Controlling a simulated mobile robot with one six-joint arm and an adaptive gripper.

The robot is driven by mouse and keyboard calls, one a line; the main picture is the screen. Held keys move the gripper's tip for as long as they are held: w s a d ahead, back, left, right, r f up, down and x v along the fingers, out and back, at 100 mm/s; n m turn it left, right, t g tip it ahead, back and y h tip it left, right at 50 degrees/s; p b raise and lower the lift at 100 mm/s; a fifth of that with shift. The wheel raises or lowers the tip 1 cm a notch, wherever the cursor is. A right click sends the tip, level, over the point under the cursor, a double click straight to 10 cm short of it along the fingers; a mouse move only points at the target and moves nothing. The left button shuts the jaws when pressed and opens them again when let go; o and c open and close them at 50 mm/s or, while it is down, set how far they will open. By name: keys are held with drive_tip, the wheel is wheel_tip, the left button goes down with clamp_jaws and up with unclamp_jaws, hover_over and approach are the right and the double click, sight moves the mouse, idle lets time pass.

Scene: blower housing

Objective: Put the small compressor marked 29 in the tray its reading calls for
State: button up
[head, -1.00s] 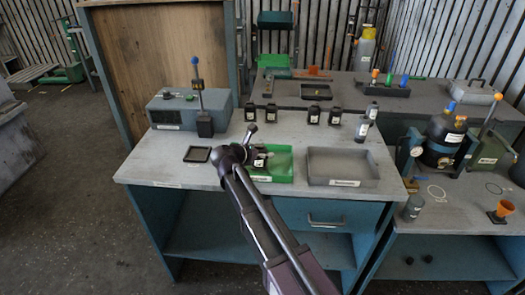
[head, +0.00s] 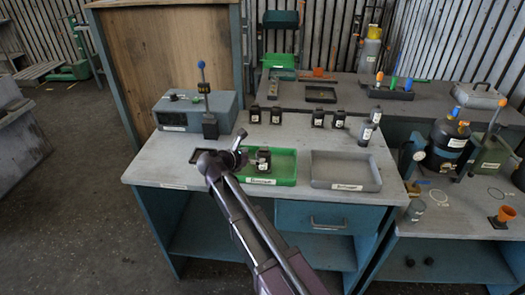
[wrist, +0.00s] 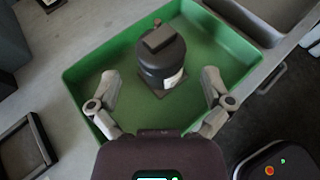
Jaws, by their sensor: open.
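A small dark compressor (head: 263,160) with a pale label stands upright in the green tray (head: 284,179). The number on its label is too small to read. In the wrist view the compressor (wrist: 161,62) stands on the floor of the green tray (wrist: 230,42), on a small square base. My gripper (head: 240,158) is at the left part of the tray. Its fingers (wrist: 158,98) are spread and empty, with the compressor beyond their tips and apart from them. A grey tray (head: 346,186) to the right is empty. Tray label texts are not legible.
Several similar dark compressors (head: 318,117) stand along the back of the bench, with taller grey cylinders (head: 364,133) at right. A grey-blue test box (head: 180,113) and a blue-knobbed post (head: 209,125) stand at back left. A small dark frame (wrist: 28,148) lies left of the green tray.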

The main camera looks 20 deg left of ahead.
drive_tip(key=shift+p+v, duration=0.75)
drive_tip(key=shift+v, duration=1.95)
drive_tip(key=shift+d, duration=0.15)
